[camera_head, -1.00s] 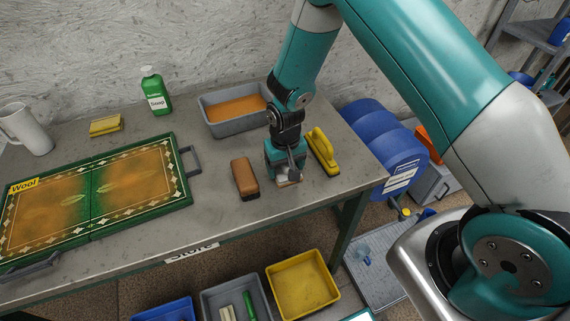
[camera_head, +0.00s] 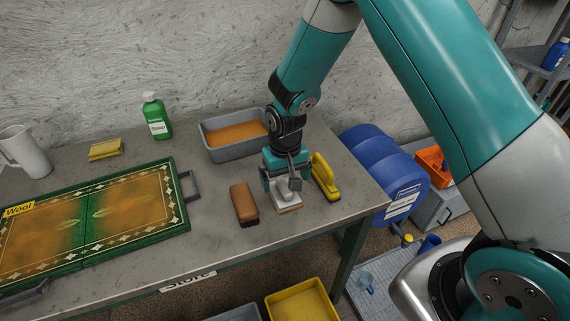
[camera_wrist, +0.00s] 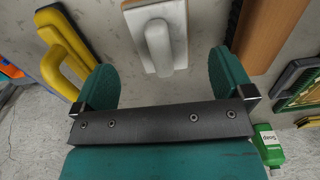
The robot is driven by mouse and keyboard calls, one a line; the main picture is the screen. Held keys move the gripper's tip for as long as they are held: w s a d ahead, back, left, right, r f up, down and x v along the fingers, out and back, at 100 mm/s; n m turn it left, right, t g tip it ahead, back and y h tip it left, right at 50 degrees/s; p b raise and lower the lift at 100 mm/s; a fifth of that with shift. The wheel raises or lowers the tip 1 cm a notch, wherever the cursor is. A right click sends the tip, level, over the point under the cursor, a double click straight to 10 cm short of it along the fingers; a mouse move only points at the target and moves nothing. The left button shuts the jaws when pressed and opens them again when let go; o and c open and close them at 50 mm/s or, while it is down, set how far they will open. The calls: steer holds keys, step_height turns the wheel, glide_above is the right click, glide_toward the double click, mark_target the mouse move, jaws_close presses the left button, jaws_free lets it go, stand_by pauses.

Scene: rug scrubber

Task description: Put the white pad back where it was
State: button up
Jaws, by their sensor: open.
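The white pad (camera_head: 288,196), a block with a white handle on a flat base, rests on the grey table near its right front edge. It stands between the brown brush (camera_head: 243,203) and the yellow-handled brush (camera_head: 324,177). My gripper (camera_head: 284,176) is just over the pad and hides part of it. In the wrist view the white pad (camera_wrist: 157,40) lies beyond my open gripper (camera_wrist: 163,72), with its handle lined up between the two green fingers and visible gaps to both.
A grey tub of orange liquid (camera_head: 234,147) stands behind. The green soap bottle (camera_head: 156,118), a yellow sponge (camera_head: 105,149) and the rug board (camera_head: 178,184) are to the left. Blue drums (camera_head: 382,170) stand past the table's right edge. The front middle of the table is clear.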

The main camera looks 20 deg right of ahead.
mark_target(285, 188)
steer(key=s+a+r+n+y, duration=0.1)
steer(key=s+r, duration=0.2)
steer(key=r, duration=0.4)
steer(key=s+a+r+n+y, duration=0.1)
steer(key=s+r, duration=0.2)
steer(key=r, duration=0.5)
steer(key=s+a+r+n+y, duration=0.1)
steer(key=s+r, duration=0.3)
steer(key=s, duration=0.5)
steer(key=s+a+r+n+y, duration=0.1)
steer(key=s+r+n, duration=0.3)
steer(key=s, duration=0.5)
steer(key=shift+s+a+r+b, duration=0.15)
steer(key=shift+a+r+b, duration=0.2)
steer(key=shift+r+b, duration=0.15)
